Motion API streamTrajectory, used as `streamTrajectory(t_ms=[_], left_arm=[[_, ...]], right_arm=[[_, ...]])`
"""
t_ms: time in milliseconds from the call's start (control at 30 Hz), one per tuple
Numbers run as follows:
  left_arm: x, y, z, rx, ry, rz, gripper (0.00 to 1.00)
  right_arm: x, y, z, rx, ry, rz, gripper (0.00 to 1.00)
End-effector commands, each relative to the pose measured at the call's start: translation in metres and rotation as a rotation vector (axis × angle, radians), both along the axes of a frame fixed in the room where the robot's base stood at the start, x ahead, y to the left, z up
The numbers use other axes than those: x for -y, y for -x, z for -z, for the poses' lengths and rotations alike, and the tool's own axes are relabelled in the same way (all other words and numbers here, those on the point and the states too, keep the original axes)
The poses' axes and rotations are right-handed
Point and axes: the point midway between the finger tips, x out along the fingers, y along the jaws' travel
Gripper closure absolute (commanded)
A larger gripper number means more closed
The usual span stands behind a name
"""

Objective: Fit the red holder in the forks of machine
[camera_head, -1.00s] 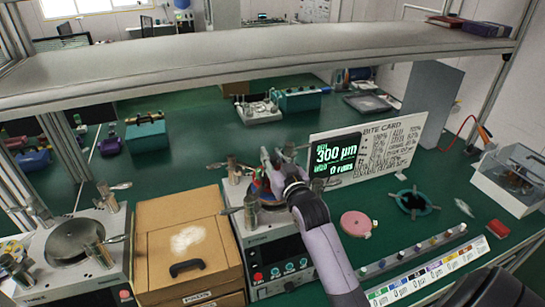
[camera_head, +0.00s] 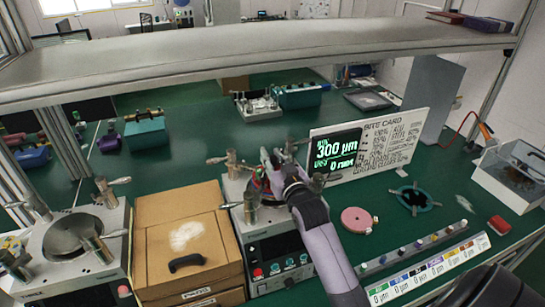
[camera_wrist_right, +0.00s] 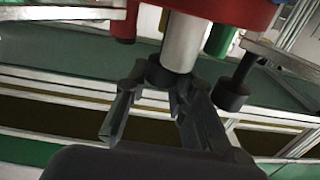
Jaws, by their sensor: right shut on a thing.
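My right gripper (camera_wrist_right: 155,95) is shut on the pale metal post (camera_wrist_right: 182,42) with a dark end that hangs below the red holder (camera_wrist_right: 232,10). In the right wrist view, the red holder fills the top edge, with green and dark pegs under it. In the head view, only a small bit of red shows beside my right gripper (camera_head: 272,166), over the top of the middle machine (camera_head: 284,262). The forks are mostly hidden by my gripper and the metal posts, so I cannot tell whether the holder touches them. My left gripper is out of view.
A cardboard box (camera_head: 185,238) stands left of the machine, with another machine (camera_head: 62,270) beyond it. The bite card (camera_head: 378,145) stands behind to the right. A pink disc (camera_head: 356,220) and a dark teal ring (camera_head: 415,200) lie on the green bench.

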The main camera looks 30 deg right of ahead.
Motion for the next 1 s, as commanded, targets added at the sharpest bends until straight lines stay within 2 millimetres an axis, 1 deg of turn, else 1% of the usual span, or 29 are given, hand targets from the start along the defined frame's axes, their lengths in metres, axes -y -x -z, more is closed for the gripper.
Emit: streamTrajectory(t_ms=[100, 133, 467, 767, 833, 933, 1000], left_arm=[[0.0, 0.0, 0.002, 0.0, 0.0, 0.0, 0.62], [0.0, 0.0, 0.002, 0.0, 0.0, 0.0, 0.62], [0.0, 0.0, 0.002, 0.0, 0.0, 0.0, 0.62], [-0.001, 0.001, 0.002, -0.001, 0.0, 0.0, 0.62], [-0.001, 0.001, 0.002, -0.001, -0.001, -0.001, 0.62], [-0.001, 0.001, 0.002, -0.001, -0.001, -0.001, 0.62], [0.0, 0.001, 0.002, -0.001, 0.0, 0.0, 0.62]], right_arm=[[0.0, 0.0, 0.002, 0.005, 0.001, 0.0, 1.0], [0.0, 0.0, 0.001, 0.005, 0.001, 0.0, 0.76], [0.0, 0.0, 0.002, 0.002, 0.0, 0.0, 0.54], [-0.001, 0.0, 0.005, -0.006, -0.002, -0.002, 0.54], [-0.002, 0.003, 0.006, -0.006, -0.002, -0.002, 0.54], [-0.004, 0.013, 0.006, -0.006, -0.003, -0.002, 0.54], [-0.006, 0.025, 0.006, -0.006, -0.003, -0.002, 0.54]])
